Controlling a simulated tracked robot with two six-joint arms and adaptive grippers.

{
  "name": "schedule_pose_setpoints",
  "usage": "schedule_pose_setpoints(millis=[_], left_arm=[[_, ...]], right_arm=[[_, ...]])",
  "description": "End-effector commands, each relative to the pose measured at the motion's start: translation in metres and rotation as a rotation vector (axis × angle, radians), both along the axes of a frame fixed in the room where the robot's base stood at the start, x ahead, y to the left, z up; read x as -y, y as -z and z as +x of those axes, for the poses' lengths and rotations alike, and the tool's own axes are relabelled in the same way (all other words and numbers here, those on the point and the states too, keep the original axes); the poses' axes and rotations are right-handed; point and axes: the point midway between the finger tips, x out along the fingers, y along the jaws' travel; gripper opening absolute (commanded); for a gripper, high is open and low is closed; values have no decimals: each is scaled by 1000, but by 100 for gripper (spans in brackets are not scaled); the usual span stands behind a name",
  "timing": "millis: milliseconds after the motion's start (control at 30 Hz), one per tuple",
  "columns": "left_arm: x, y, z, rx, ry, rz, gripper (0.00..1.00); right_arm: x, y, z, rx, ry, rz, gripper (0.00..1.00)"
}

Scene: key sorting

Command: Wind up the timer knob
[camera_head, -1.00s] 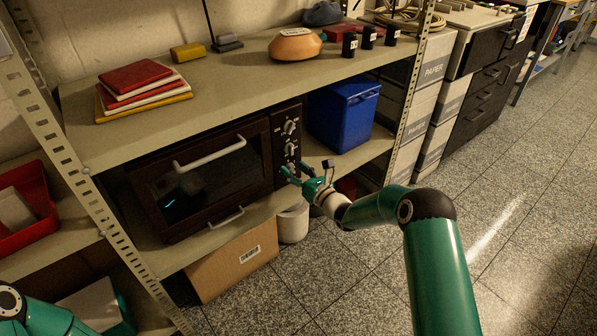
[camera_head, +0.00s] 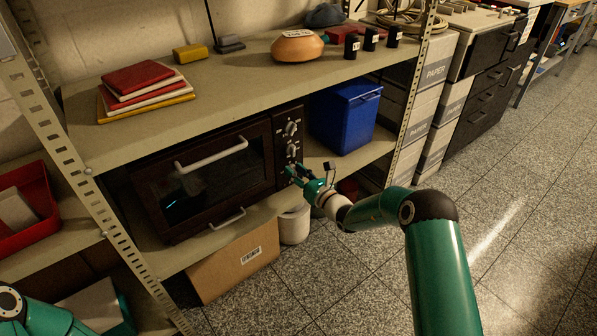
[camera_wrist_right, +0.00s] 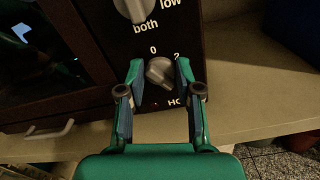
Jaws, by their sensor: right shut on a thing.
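The timer knob (camera_wrist_right: 160,72) is a grey knob on the dark control panel of an oven, with marks "0" and "2" above it in the right wrist view. My right gripper (camera_wrist_right: 158,76) has a finger on each side of this knob and is shut on it. In the head view my right gripper (camera_head: 294,171) is at the lower part of the panel and hides the knob. Two more knobs (camera_head: 291,128) show above it. The oven (camera_head: 205,180) stands on the middle shelf, its door closed. My left gripper is not in view.
A blue bin (camera_head: 345,115) stands right of the oven, close to my right gripper. The upper shelf board (camera_head: 235,83) runs above the oven. A cardboard box (camera_head: 233,262) and a white roll (camera_head: 294,226) are below. The floor on the right is open.

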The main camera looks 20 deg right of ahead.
Motion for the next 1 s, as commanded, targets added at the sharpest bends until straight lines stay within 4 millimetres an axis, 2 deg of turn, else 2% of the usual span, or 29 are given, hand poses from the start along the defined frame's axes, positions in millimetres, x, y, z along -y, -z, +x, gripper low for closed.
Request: schedule_pose_setpoints(millis=[33,833,867,1000], left_arm=[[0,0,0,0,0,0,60],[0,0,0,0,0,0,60],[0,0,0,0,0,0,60],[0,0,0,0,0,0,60]], right_arm=[[5,1,1,-3,12,2,0],[4,2,2,-4,11,3,0],[4,2,2,-4,11,3,36],[3,1,2,-3,8,2,59]])
